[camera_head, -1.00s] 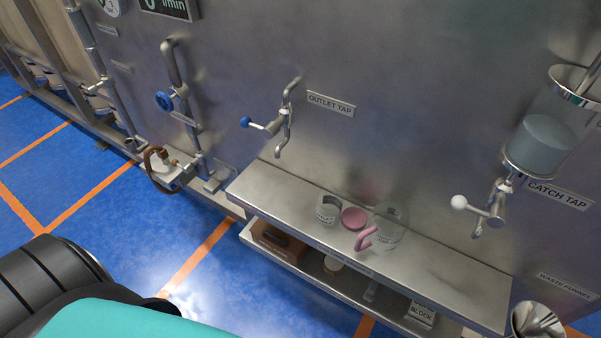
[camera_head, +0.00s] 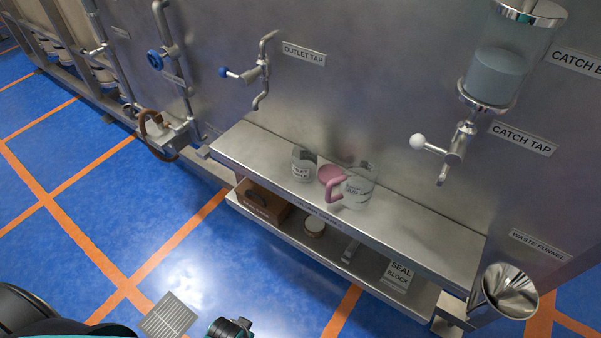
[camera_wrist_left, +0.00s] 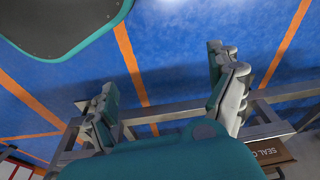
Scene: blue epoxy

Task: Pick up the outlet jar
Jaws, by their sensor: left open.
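A small clear glass jar (camera_head: 303,163) with a white label stands upright on the upper steel shelf, below the outlet tap (camera_head: 262,72). Its label is too small to read surely, but it is the likely outlet jar. A pink round lid (camera_head: 329,175) lies just right of it. A clear jug (camera_head: 359,187) with a pink handle stands farther right. My left gripper (camera_wrist_left: 166,100) is open and empty in the left wrist view, over blue floor and shelf framing. The jar does not show there. My right gripper is not in view.
The lower shelf holds a brown box (camera_head: 262,203), a small round tub (camera_head: 314,227) and a seal block (camera_head: 398,276). The catch tap (camera_head: 456,150) and waste funnel (camera_head: 510,290) are at the right. The upper shelf's right half is clear.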

